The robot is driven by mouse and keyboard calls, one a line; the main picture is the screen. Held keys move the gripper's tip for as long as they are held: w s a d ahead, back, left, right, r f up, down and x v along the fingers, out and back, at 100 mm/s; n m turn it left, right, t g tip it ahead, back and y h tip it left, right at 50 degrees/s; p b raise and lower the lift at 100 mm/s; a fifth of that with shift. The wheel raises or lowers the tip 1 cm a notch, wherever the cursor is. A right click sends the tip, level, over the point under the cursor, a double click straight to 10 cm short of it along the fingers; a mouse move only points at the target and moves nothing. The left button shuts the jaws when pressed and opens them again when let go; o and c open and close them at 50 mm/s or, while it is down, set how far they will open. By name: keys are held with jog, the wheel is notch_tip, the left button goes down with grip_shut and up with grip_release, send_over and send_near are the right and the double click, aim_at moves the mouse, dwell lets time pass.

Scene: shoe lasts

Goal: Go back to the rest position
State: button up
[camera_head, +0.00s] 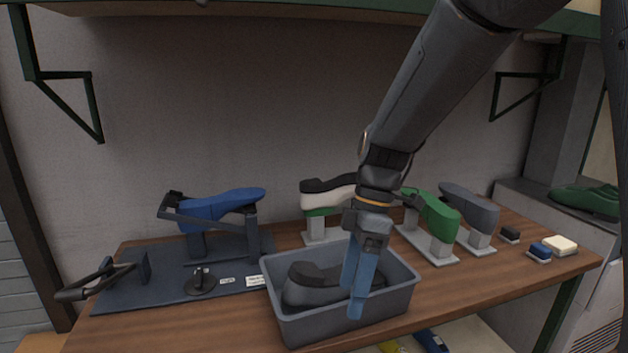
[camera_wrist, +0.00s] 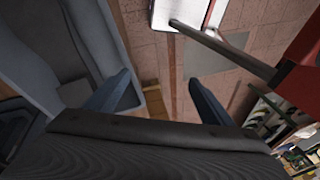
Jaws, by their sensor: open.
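My gripper (camera_head: 359,287) hangs from my arm over the right part of the grey bin (camera_head: 350,323), with its blue fingers pointing down. In the wrist view the two blue fingers (camera_wrist: 158,98) stand apart with nothing between them. A dark grey shoe last (camera_head: 305,288) lies in the bin, to the left of the fingers. I cannot tell whether the fingers touch the bin's wall. The bin also shows at the left of the wrist view (camera_wrist: 97,30).
A blue last (camera_head: 215,206) sits on a dark fixture at left, with a lever (camera_head: 100,281) in front. Green (camera_head: 432,212) and grey (camera_head: 470,205) lasts stand on holders at right. Small blocks (camera_head: 560,245) lie near the table's right end. A shelf (camera_head: 270,10) runs above.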

jog(key=s+d+f+m+t+h, duration=0.1)
jog(key=s+d+f+m+t, duration=0.1)
jog(key=d+m, duration=0.4)
jog(key=s+d+f+m+t+h, duration=0.1)
jog(key=s+d+f+m, duration=0.3)
jog(key=m, duration=0.8)
jog(key=shift+s+d+f+t, duration=0.3)
jog(key=shift+d+f+t, duration=0.2)
jog(key=shift+d+f, duration=0.65)
jog(key=shift+r, duration=0.1)
